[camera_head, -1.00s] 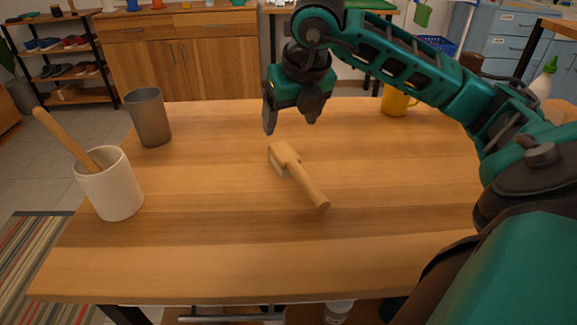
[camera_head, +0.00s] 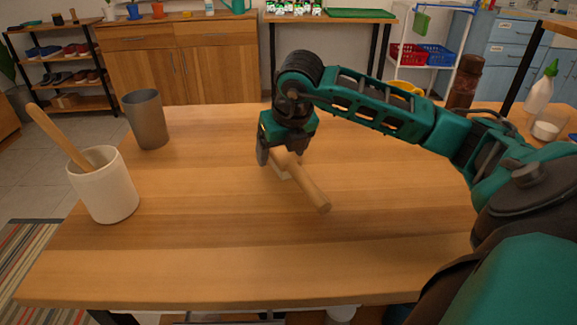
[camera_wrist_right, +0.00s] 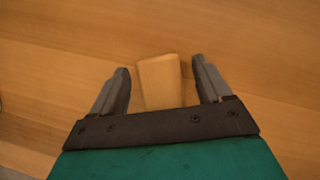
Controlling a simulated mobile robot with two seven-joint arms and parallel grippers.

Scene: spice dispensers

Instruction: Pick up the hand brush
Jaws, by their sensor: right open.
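The wooden hand brush (camera_head: 311,190) lies on the table, its handle pointing toward the front right. Its head end is partly hidden behind my right gripper (camera_head: 281,162). In the right wrist view, part of the brush (camera_wrist_right: 160,82) shows between the two open fingers of the gripper (camera_wrist_right: 164,85), with a gap on each side. The fingers are not closed on it. My left gripper is not in view.
A white cup (camera_head: 104,188) with a wooden stick and a grey tumbler (camera_head: 147,120) stand at the table's left. A brown bottle (camera_head: 465,82) and a white bottle (camera_head: 538,95) are at the right. The table front (camera_head: 220,265) is clear.

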